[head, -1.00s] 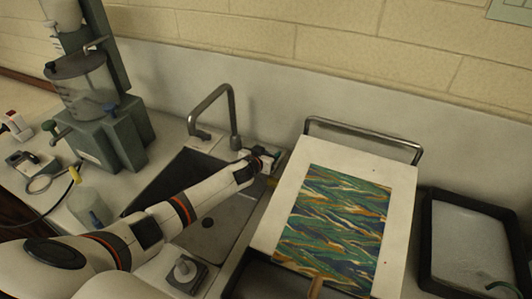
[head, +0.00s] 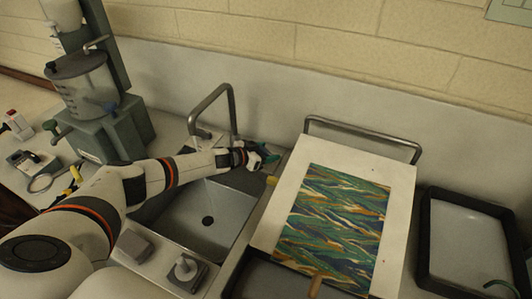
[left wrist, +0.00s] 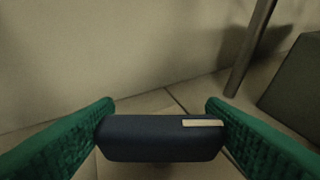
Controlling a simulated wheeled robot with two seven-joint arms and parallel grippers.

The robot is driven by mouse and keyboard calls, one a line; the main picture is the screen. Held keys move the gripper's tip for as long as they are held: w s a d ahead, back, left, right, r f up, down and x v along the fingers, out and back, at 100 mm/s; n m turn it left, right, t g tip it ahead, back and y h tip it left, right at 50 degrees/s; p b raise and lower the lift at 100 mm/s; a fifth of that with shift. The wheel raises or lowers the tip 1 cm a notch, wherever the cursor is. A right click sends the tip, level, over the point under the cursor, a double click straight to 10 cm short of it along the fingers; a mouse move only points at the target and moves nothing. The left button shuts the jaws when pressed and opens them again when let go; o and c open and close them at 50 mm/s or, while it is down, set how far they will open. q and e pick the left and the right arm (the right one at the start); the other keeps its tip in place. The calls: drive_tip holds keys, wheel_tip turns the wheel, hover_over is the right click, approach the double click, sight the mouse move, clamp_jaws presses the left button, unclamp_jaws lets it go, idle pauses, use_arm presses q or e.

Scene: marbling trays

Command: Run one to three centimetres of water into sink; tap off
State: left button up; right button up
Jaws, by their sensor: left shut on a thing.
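The sink (head: 225,235) is a grey basin with a dark round drain (head: 208,221). The bent metal tap (head: 233,105) stands at its back edge, spout over the basin. I make out no stream from the spout, and cannot tell whether water lies in the basin. My left gripper (head: 265,158) is at the sink's back right corner, right of the tap. In the left wrist view its green fingers (left wrist: 160,137) are shut on a dark bar with a pale stripe, apparently the tap lever (left wrist: 150,145). My right gripper is not in view.
A board with a marbled sheet (head: 285,205) and a metal rail (head: 365,135) lie right of the sink. A dark tray (head: 428,240) stands far right. A mixer-like machine (head: 125,130) stands left of the sink. My left arm crosses the sink's back left part.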

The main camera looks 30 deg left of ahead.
use_arm(q)
drive_tip(key=m+g+h+b, duration=0.1)
drive_tip(key=m+h+b, duration=0.1)
drive_tip(key=b, duration=0.1)
drive_tip(key=m+g+h+b, duration=0.1)
drive_tip(key=m+h+b, duration=0.1)
drive_tip(key=b, duration=0.1)
drive_tip(key=shift+w+a+f+g, duration=0.1)
drive_tip(key=shift+f+g, duration=0.05)
drive_tip(key=shift+g, duration=0.15)
drive_tip(key=shift+r+m+g+h+b, duration=0.2)
drive_tip(key=shift+m+g+h+b, duration=0.3)
drive_tip(key=shift+b, duration=0.35)
drive_tip(key=o, duration=1)
drive_tip(key=v, duration=1.2)
drive_tip(key=shift+b, duration=0.4)
